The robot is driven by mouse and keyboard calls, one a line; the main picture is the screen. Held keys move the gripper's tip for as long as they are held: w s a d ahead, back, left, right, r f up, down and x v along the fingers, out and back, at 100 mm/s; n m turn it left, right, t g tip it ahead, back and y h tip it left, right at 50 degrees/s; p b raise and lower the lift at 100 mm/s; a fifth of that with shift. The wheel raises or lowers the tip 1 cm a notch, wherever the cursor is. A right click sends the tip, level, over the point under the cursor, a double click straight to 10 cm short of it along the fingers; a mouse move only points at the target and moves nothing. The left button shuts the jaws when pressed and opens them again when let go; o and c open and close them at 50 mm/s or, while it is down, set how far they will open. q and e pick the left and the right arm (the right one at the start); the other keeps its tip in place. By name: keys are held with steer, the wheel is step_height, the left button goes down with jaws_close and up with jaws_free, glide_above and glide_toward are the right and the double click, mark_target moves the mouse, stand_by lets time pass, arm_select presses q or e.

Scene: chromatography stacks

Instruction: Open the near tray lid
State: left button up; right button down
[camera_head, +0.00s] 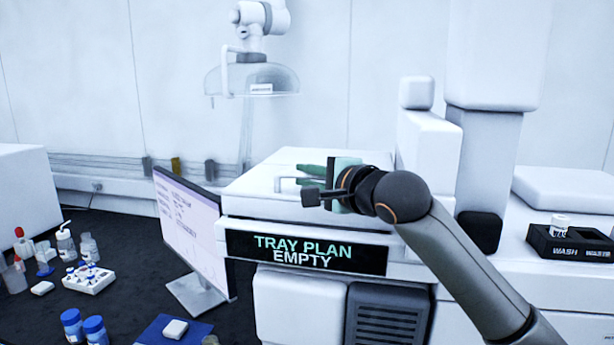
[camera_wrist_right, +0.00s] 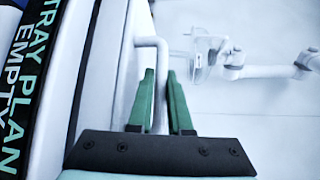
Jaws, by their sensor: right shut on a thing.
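The near tray lid (camera_head: 262,200) is the white top of the instrument, above a black panel reading "TRAY PLAN EMPTY" (camera_head: 304,253). It looks shut. A thin pale bar handle (camera_head: 286,181) stands on it. My right gripper (camera_head: 306,176) is at this handle, its arm coming in from the right. In the right wrist view, the green fingers (camera_wrist_right: 165,105) are on both sides of the handle's upright bar (camera_wrist_right: 160,80), shut on it. My left gripper is in neither view.
A monitor (camera_head: 188,225) stands left of the instrument. Vials and a white rack (camera_head: 87,278) are on the dark bench at left. A clear hood (camera_head: 251,80) hangs behind the lid. A black wash holder (camera_head: 570,243) is at right.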

stand_by(0.7)
steer(key=shift+w+r+m, duration=0.15)
steer(key=shift+r+m, duration=0.15)
steer(key=shift+r, duration=0.45)
steer(key=w+d+r+m+g, duration=0.1)
steer(key=w+r+g, duration=0.1)
steer(key=w+r, duration=0.3)
steer(key=shift+d+r+h, duration=0.3)
steer(key=shift+d+r, duration=0.1)
steer(key=shift+r, duration=1.25)
steer(key=shift+w, duration=0.15)
steer(key=c, duration=1.1)
jaws_free()
steer(key=shift+d, duration=0.1)
